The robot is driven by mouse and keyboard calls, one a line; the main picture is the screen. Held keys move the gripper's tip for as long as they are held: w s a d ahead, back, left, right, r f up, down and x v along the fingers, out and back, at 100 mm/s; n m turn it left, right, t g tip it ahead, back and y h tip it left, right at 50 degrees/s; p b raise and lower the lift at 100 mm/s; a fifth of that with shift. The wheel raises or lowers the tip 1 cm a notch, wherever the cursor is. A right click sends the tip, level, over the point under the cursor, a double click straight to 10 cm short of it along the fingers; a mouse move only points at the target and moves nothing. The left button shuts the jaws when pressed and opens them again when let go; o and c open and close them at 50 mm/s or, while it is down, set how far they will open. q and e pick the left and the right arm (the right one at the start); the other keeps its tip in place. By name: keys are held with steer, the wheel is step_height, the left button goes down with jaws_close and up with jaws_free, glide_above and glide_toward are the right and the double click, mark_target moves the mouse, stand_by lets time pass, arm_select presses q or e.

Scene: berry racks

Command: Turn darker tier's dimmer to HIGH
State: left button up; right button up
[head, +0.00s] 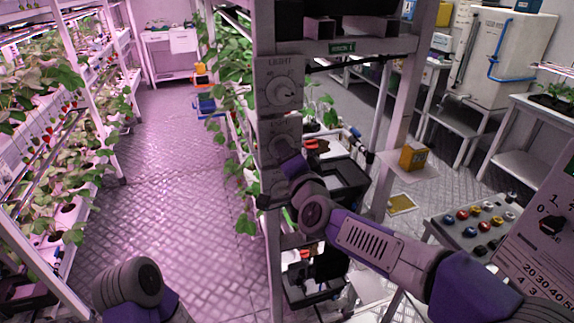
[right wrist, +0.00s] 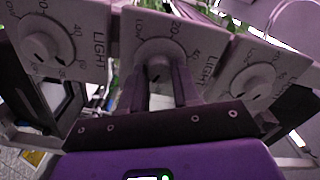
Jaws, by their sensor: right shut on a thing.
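Three white dimmer panels marked LIGHT sit one above another on the grey rack post. The top dial (head: 282,92) is clear in the head view. The middle dial (head: 284,140) is partly covered by my right gripper (head: 286,160). The lowest dial (head: 272,182) is mostly hidden by my wrist. In the right wrist view the three dials lie side by side. My right gripper (right wrist: 159,88) is shut on the middle knob (right wrist: 158,62), one finger on each side. A dark mark shows low on that knob. Which tier is darker I cannot tell. My left gripper is not in view.
Plant racks (head: 75,140) line the left, with an open floor aisle (head: 180,180) between. Black trays (head: 340,180) stand on the rack right of the post.

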steer(key=shift+m+b, duration=1.3)
steer(key=shift+m, duration=1)
steer(key=o, duration=1.1)
steer(key=shift+c, duration=0.2)
steer(key=v, duration=0.7)
steer(key=shift+s, duration=0.25)
